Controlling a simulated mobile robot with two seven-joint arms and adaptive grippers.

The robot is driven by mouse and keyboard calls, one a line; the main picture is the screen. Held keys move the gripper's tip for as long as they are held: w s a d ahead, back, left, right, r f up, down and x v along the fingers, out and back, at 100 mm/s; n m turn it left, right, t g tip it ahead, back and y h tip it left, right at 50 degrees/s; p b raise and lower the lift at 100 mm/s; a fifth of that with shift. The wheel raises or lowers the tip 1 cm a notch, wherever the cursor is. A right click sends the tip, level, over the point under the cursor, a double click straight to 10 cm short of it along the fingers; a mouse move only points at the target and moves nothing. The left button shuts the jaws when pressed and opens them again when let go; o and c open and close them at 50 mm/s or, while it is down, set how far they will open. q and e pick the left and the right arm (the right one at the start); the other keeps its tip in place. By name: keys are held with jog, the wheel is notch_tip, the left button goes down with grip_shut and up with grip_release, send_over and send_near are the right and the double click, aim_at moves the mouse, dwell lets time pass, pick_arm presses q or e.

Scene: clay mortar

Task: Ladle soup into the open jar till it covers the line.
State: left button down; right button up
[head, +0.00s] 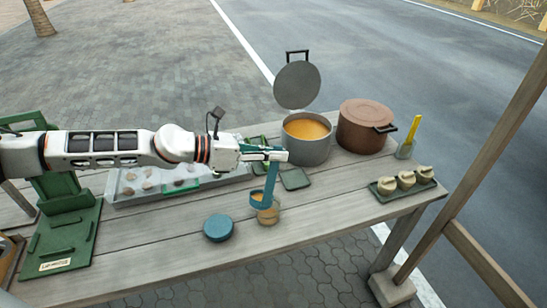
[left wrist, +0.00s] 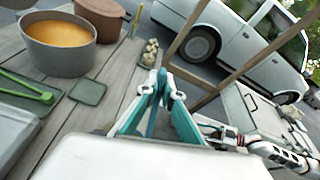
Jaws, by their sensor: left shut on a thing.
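My left gripper (head: 277,155) is shut on the teal ladle (head: 270,180), whose handle hangs down from the fingers. The ladle's cup is at the mouth of the open glass jar (head: 270,216), in front of its rim in the picture; I cannot tell whether it touches. The jar shows orange-tan soup inside; its line cannot be made out. The grey pot (head: 307,150) of orange soup stands behind, and also shows in the left wrist view (left wrist: 62,60). The left gripper's fingers (left wrist: 162,88) show there. My right arm shows at that view's right, its jaws unclear.
A blue round lid (head: 219,228) lies left of the jar. A brown lidded pot (head: 364,128), a cup with a yellow-handled tool (head: 406,148) and a dark tray of small pots (head: 385,197) stand right. A green stand (head: 62,235) is at left. The front planks are clear.

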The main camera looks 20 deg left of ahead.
pick_arm(q)
jog(key=w+d+f+n+g+y+b, duration=0.1)
jog(key=w+f+n+g+b, duration=0.1)
jog(key=w, duration=0.4)
jog(key=w+d+f+n+g+y+b, duration=0.2)
jog(key=w+f+g+b, duration=0.2)
jog(key=w+g, duration=0.2)
jog(key=shift+w+f+n+y, duration=0.15)
jog(key=shift+f+n+y, duration=0.15)
jog(key=shift+f+n, duration=0.1)
pick_arm(e)
jog(key=shift+y, duration=0.4)
jog(key=f, duration=0.1)
jog(key=a+f, duration=0.1)
jog(key=w+a+f, duration=0.1)
jog(key=shift+f, duration=0.3)
pick_arm(q)
jog(key=shift+d, duration=0.1)
pick_arm(e)
jog(key=shift+w+r, duration=0.1)
jog(key=shift+r, duration=0.2)
